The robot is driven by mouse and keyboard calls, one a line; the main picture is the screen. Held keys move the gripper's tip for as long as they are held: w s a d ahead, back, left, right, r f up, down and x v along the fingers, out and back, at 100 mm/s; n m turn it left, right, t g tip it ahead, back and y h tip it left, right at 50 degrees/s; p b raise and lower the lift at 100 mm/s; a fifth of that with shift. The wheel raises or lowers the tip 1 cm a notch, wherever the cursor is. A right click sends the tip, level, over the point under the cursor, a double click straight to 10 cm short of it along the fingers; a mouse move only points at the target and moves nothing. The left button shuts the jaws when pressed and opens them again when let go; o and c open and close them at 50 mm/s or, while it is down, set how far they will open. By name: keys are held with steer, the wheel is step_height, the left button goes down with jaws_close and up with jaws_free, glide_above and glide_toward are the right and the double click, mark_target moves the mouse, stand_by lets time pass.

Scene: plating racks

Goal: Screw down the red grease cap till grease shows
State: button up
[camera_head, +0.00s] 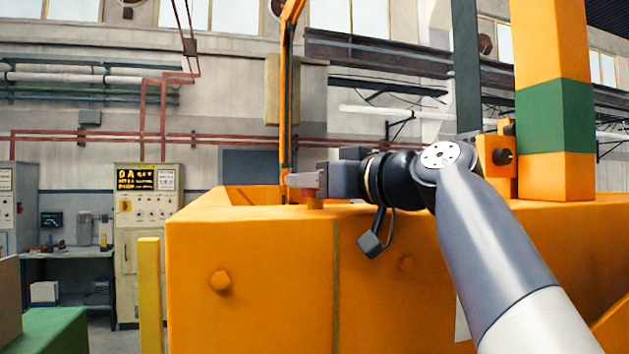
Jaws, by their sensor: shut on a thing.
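The red grease cap (309,192) is small in the view. It sits upright on a short orange-brown fitting (314,203) on top of the orange tank-like housing (250,262). My gripper (303,183) reaches in from the right, level with the cap, and is shut on it. The pale fingers cover the upper part of the cap. No grease can be made out at this size.
An orange post with a green band (555,118) rises at the right. A thin orange upright (287,110) stands just behind my gripper. A yellow bollard (149,294) and a control cabinet (146,235) stand at the left. Space above the housing's left end is open.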

steer(key=shift+a+r+m+t+h, duration=0.1)
steer(key=shift+m+t+h, duration=0.5)
steer(key=shift+h, duration=0.1)
steer(key=shift+m+t+h+p, duration=0.5)
steer(key=shift+m+h, duration=0.1)
steer(key=shift+h, duration=0.4)
steer(key=shift+r+m+t+h+p, duration=0.1)
steer(key=shift+m+t+h+p, duration=0.3)
steer(key=shift+m+h+p, duration=0.3)
steer(key=shift+m+t+h+p, duration=0.6)
steer(key=shift+m+h+p, duration=0.6)
steer(key=shift+h, duration=0.7)
